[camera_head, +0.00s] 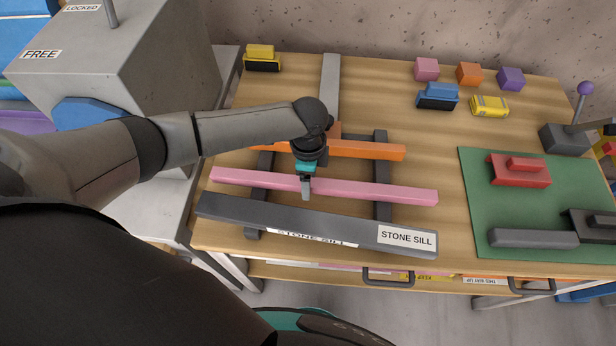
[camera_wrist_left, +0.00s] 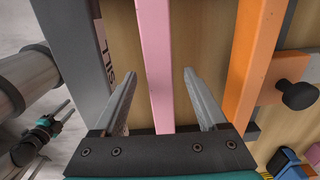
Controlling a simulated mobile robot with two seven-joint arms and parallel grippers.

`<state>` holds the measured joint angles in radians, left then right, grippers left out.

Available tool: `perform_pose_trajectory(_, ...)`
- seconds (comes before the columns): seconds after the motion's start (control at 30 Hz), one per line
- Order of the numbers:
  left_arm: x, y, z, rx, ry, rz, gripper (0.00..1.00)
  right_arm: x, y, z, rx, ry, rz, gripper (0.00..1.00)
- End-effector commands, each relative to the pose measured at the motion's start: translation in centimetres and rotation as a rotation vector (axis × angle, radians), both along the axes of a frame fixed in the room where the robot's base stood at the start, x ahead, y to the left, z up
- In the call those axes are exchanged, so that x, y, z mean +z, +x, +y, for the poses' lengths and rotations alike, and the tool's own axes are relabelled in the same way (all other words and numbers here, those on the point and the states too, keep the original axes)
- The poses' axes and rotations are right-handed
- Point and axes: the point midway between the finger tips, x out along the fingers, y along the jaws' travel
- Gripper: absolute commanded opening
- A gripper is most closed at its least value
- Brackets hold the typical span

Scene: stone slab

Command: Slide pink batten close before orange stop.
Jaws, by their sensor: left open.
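The pink batten (camera_head: 380,190) lies across two dark rails (camera_head: 382,205), between the dark stone sill (camera_head: 240,210) and the orange stop (camera_head: 375,151). It is roughly parallel to the orange stop, with a clear gap between them. My left gripper (camera_head: 306,192) is over the batten's middle, pointing down. In the left wrist view its open fingers (camera_wrist_left: 160,78) stand either side of the pink batten (camera_wrist_left: 156,45), with space on both sides. The right finger is between batten and orange stop (camera_wrist_left: 252,55). A gripper, apparently my right (camera_wrist_left: 48,125), shows small at lower left there.
A grey bar (camera_head: 330,85) runs back behind the orange stop. Pink (camera_head: 427,69), orange (camera_head: 469,74) and purple (camera_head: 511,79) cubes stand at the back. A green mat (camera_head: 475,180) with a red block (camera_head: 520,172) lies to the right. A grey machine (camera_head: 130,60) stands left.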

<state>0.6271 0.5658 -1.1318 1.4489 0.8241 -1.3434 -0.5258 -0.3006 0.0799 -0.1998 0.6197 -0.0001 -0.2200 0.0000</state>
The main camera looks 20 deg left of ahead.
Motion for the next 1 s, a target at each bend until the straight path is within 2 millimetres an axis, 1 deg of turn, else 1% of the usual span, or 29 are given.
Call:
perform_pose_trajectory(0.17,0.02,-0.02,-0.03,-0.001,0.0,0.001,0.75,0.01,0.02,-0.03,0.0,0.0,0.0,0.5)
perform_pose_trajectory(0.8,0.05,-0.01,-0.01,0.0,0.0,0.001,0.03,0.01,0.04,-0.03,0.0,0.0,-0.001,0.5)
perform_pose_trajectory(0.83,0.05,-0.01,-0.01,0.0,0.0,0.001,0.0,0.01,0.05,-0.03,0.0,0.0,-0.001,0.5)
perform_pose_trajectory(1.0,0.06,-0.01,-0.01,0.0,0.0,0.001,0.0,0.01,0.05,-0.03,0.0,0.0,-0.001,0.5)
